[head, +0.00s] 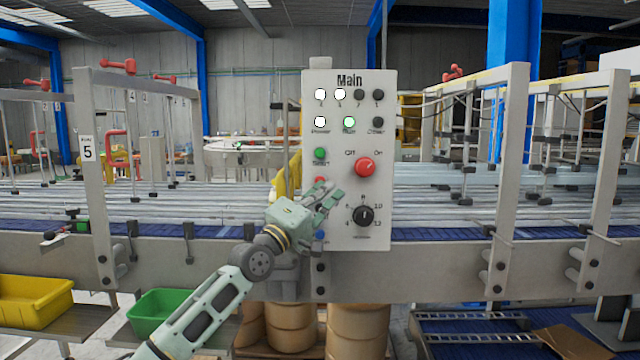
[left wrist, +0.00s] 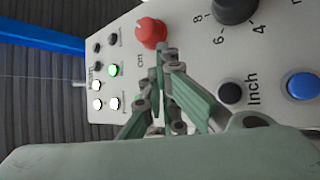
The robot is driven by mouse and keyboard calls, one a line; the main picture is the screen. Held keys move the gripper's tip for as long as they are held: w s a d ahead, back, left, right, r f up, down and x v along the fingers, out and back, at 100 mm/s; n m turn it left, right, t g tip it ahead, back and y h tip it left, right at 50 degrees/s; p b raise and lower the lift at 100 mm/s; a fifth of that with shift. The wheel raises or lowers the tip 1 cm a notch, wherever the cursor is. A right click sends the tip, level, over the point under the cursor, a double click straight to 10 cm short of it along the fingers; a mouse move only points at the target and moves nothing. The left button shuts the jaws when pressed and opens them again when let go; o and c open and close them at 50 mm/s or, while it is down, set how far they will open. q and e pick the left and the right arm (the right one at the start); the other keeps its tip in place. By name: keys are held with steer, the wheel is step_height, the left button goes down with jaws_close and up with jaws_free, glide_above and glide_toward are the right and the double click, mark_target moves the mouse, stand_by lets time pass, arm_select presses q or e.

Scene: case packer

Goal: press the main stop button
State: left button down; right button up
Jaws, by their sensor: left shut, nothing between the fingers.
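The main control panel (head: 345,232) is a light grey upright box labelled "Main". A small red button (head: 320,181) sits below the green start button (head: 320,153), partly covered by my left gripper (head: 336,194). Its label is hidden. My left gripper is shut and empty, with its tips in front of the panel, right of and slightly below the small red button. I cannot tell if they touch. In the left wrist view my left gripper (left wrist: 166,52) hides the small red button; its tips appear near the large red knob (left wrist: 151,33). My right gripper is not in view.
The panel also has a large red Off/On knob (head: 365,167), a black dial (head: 362,215), a black "Inch" button (left wrist: 230,92) and a blue button (left wrist: 301,84). Lamps fill its top. A conveyor (head: 480,248) runs behind it. Yellow (head: 35,300) and green (head: 160,308) bins stand lower left.

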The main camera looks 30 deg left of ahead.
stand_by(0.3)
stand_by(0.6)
arm_select(q)
steer(key=b, duration=0.2)
steer(key=shift+w+a+b, duration=0.25)
steer(key=shift+w+b, duration=0.1)
steer(key=shift+b, duration=0.05)
